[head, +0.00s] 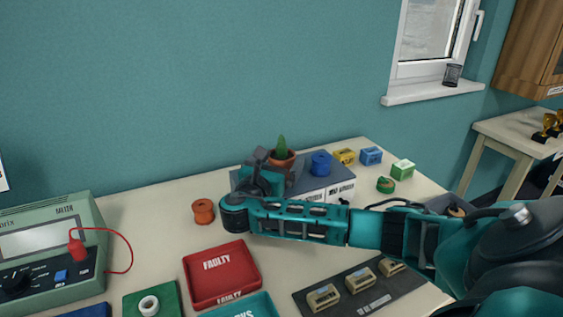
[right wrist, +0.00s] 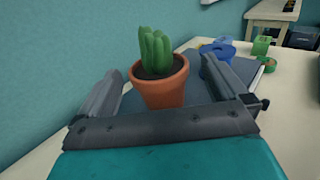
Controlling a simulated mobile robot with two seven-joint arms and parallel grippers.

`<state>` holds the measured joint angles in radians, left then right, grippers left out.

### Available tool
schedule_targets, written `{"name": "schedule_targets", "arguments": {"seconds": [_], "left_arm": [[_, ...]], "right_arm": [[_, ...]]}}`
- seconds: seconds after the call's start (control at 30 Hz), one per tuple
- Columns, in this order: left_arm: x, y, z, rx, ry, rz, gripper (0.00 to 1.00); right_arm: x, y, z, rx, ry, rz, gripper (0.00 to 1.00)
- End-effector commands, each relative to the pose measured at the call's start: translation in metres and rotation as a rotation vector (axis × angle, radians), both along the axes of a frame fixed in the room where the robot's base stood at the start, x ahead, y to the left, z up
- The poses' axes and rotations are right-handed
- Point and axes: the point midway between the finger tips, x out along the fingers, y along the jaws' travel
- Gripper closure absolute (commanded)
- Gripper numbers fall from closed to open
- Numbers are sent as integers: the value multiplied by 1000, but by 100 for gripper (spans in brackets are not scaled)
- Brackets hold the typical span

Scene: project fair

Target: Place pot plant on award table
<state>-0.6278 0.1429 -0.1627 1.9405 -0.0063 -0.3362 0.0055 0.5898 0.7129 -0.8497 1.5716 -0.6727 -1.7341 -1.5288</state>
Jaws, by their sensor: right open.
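The pot plant, a green cactus in a terracotta pot (head: 283,158), stands upright on a dark grey-topped box (head: 310,180) at the back of the workbench. My right gripper (head: 265,165) is at the pot's left side in the head view. In the right wrist view the pot (right wrist: 160,88) is between the two open fingers (right wrist: 165,85), with a gap visible on the right side. A pale table with gold trophies on it, likely the award table (head: 508,132), stands at the far right; it also shows in the right wrist view (right wrist: 272,12). My left gripper is not in view.
A blue spool (head: 321,163) sits on the box close to the pot. Yellow, blue and green small boxes (head: 371,156) are to its right. An orange spool (head: 203,211), a red FAULTY tray (head: 221,275) and a green meter (head: 50,255) occupy the bench. A gap separates the bench and trophy table.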

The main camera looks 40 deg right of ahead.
Motion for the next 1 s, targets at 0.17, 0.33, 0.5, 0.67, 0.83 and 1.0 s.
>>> {"name": "schedule_targets", "arguments": {"seconds": [0.17, 0.33, 0.5, 0.67, 0.83, 1.0], "left_arm": [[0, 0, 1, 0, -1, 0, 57], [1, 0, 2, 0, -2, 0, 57], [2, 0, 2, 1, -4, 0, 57], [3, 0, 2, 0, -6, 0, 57], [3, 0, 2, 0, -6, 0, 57], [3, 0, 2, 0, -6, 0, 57]], "right_arm": [[12, -23, 0, -2, 0, -3, 0], [16, -29, 0, -1, 0, 0, 0], [15, -28, 0, -1, 0, 0, 2], [15, -28, 0, -1, 0, 0, 17], [15, -28, 0, -1, 0, 0, 34], [15, -28, 0, -1, 0, 0, 50]]}}
